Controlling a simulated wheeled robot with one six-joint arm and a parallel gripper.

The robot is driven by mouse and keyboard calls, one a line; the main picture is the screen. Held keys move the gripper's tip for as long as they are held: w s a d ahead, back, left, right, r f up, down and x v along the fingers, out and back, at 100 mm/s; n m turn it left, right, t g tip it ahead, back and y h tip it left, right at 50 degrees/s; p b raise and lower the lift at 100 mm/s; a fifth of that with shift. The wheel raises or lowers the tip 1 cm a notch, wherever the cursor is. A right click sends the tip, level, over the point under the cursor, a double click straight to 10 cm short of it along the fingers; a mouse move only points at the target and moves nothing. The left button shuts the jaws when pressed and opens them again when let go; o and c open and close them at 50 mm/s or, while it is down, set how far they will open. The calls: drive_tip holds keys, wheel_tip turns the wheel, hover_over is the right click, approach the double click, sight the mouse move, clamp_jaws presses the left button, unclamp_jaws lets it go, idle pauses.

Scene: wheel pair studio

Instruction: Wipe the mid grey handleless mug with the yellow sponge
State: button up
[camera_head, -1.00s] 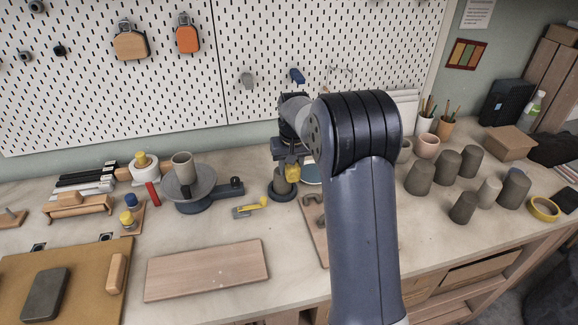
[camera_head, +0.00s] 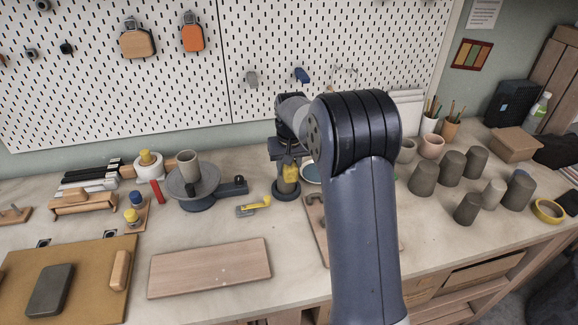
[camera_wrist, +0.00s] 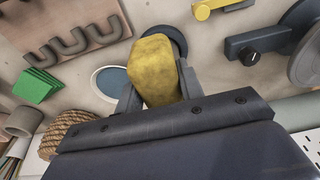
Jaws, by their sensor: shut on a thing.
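My gripper (camera_head: 289,168) is shut on the yellow sponge (camera_wrist: 155,68), which fills the space between the fingers in the wrist view. The sponge (camera_head: 290,173) also shows in the head view, pointing down. A grey handleless mug (camera_head: 285,186) stands upright in a dark round base (camera_head: 287,195), right at the sponge. The sponge overlaps the mug in the head view, and I cannot tell whether they touch. In the wrist view the sponge hides the mug, and only part of the dark base (camera_wrist: 180,40) shows.
A wheel (camera_head: 195,190) bearing a grey-beige cup (camera_head: 188,163) stands to the left, with a yellow-handled tool (camera_head: 255,206) between. Several dark grey cups (camera_head: 452,166) stand at the right. A blue-centred dish (camera_wrist: 112,82) and a rack with hooks (camera_wrist: 75,40) lie close by.

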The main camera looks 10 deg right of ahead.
drive_tip(key=shift+f+b, duration=0.35)
drive_tip(key=shift+f, duration=0.25)
drive_tip(key=shift+s+a+f, duration=0.1)
drive_tip(key=shift+a+f, duration=0.05)
drive_tip(key=shift+a, duration=0.75)
drive_tip(key=shift+s+f, duration=0.1)
drive_tip(key=shift+r+p, duration=0.3)
drive_tip(key=shift+p, duration=0.2)
idle(1.3)
drive_tip(key=shift+w+d+f, duration=0.1)
drive_tip(key=shift+w+d, duration=0.1)
drive_tip(key=shift+d, duration=1.65)
drive_tip(key=shift+a, duration=1.8)
